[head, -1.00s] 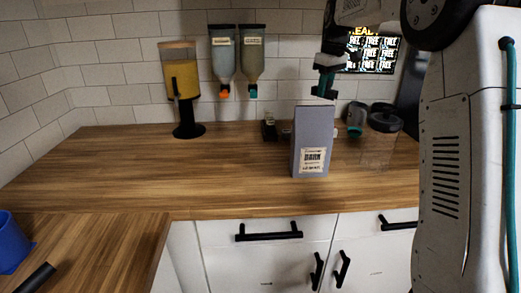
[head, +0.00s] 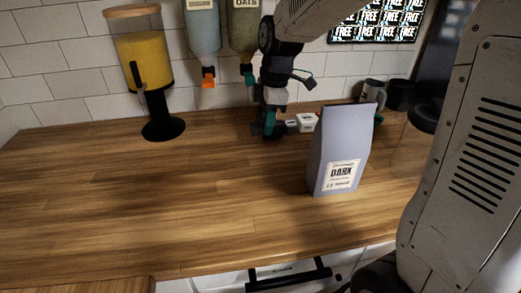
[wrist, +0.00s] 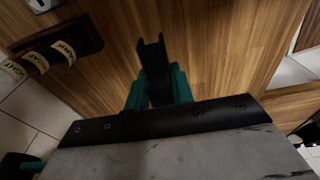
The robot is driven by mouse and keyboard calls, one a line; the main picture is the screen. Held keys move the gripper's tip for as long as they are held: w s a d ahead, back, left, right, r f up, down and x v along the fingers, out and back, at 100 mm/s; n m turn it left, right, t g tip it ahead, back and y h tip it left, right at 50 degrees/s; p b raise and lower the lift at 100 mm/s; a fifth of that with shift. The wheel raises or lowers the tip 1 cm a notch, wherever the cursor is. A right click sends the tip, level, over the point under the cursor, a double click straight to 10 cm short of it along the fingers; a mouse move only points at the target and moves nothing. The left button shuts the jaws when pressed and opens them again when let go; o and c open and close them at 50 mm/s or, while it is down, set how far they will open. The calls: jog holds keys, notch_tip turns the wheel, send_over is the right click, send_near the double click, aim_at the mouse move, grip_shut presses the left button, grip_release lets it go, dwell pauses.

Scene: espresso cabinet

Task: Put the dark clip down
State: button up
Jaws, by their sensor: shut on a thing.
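The dark clip (wrist: 151,62) is a black, two-pronged piece between the teal fingers of my gripper (wrist: 158,90) in the wrist view. My gripper is shut on it, and the clip's free end points away over the wooden counter (wrist: 215,45). In the head view my gripper (head: 265,124) is low over the back of the counter, left of the grey-blue DARK bag (head: 340,150). The clip cannot be made out clearly there. I cannot tell whether it touches the counter.
A black holder (wrist: 85,36) with pale labelled pieces lies beside my gripper. A white piece (head: 306,122) stands just right of it in the head view. A yellow-filled dispenser (head: 145,65) stands left. Mugs (head: 372,92) stand right. The front-left counter is clear.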

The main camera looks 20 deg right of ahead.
aim_at(265, 162)
notch_tip(265, 162, down, 10)
jog(key=shift+r, duration=0.1)
dwell(0.4)
jog(key=shift+f, duration=0.2)
jog(key=o, duration=1)
jog(key=shift+c, duration=0.2)
jog(key=shift+r, duration=0.15)
jog(key=r, duration=0.7)
jog(key=d+r, duration=0.1)
jog(key=r, duration=0.3)
jog(key=shift+s+d, duration=0.1)
jog(key=shift+r, duration=0.5)
